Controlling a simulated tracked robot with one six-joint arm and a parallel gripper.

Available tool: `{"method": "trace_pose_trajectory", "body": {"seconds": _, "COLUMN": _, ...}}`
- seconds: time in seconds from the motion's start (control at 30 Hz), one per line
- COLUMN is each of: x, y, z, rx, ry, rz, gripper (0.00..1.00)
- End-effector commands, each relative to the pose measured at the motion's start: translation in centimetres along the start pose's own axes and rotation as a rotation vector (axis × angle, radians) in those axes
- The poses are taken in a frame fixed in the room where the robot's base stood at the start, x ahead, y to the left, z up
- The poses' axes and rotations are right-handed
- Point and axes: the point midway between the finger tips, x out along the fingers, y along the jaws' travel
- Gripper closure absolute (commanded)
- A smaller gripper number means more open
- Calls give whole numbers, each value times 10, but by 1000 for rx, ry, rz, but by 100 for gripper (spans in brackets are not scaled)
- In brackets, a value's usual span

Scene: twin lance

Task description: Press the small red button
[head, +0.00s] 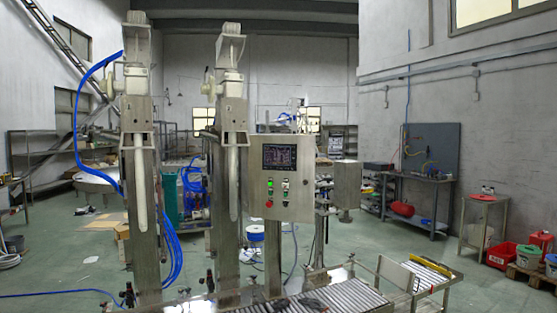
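A grey metal control box (304,150) stands at the middle, behind and right of the two lance columns. Its front has a dark screen (279,158) with a few small controls below. A red button (269,204) is low on the left of this front, under a green one (270,181). Other small controls beside them are too small to tell apart, so I cannot tell whether another red button is among them. My gripper is not clearly in view.
Two tall metal lance columns (228,262) stand left of the box. A roller conveyor (345,298) crosses the front, with a small dark thing (313,303) I cannot identify. Blue hoses (175,262) hang at left. Open floor (400,235) lies to the right.

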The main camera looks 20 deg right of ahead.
Motion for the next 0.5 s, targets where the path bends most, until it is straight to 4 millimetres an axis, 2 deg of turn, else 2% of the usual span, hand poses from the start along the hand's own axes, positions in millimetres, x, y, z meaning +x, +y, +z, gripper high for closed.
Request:
{"method": "trace_pose_trajectory", "body": {"seconds": 0.13, "x": 0, "y": 0, "z": 0, "rx": 0, "ry": 0, "rz": 0, "gripper": 69}}
{"method": "trace_pose_trajectory", "body": {"seconds": 0.5, "x": 0, "y": 0, "z": 0, "rx": 0, "ry": 0, "rz": 0, "gripper": 95}}
